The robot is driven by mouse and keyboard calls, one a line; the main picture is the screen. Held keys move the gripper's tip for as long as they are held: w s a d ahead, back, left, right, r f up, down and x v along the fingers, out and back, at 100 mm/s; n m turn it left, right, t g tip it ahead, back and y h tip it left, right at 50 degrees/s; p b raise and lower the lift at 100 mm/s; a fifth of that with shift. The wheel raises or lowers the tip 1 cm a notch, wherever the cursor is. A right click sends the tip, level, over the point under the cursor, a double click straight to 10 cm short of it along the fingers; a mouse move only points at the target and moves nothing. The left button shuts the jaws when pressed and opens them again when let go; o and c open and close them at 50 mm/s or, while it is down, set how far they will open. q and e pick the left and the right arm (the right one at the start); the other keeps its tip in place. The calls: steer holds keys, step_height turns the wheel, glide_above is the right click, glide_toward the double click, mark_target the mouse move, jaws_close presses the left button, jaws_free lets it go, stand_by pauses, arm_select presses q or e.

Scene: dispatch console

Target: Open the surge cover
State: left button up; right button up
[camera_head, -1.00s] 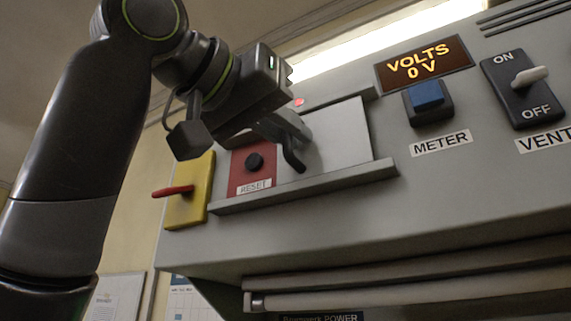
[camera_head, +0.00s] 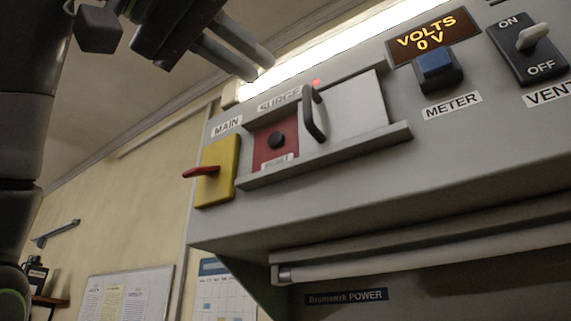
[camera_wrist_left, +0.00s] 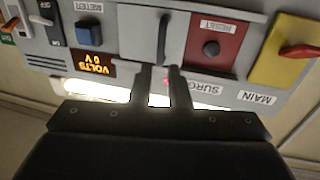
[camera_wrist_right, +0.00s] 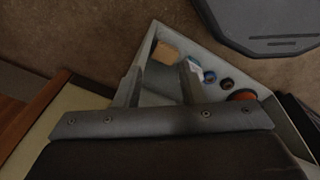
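The surge cover (camera_head: 358,104) is a pale grey panel in a railed slot on the console, with a dark upright handle (camera_head: 312,114) at its left edge. It stands to the right of a red panel (camera_head: 262,148) with a round black reset button (camera_head: 277,140), which lies uncovered. In the left wrist view the cover (camera_wrist_left: 138,38) and handle (camera_wrist_left: 163,38) appear upside down. My left gripper (camera_head: 262,68) is up and left of the handle, apart from it, its fingers empty with a narrow gap. My right gripper (camera_wrist_right: 160,78) is open and empty, facing the floor.
A yellow main switch plate (camera_head: 218,170) with a red lever is left of the reset panel. The blue meter button (camera_head: 436,64) and vent switch (camera_head: 530,45) are to the right. A ledge (camera_head: 330,155) runs below the cover. A grey bin (camera_wrist_right: 262,82) holds small items below my right gripper.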

arm_select(q)
steer(key=b+v, duration=0.1)
steer(key=v, duration=0.6)
steer(key=shift+w+d, duration=0.1)
stand_by(0.4)
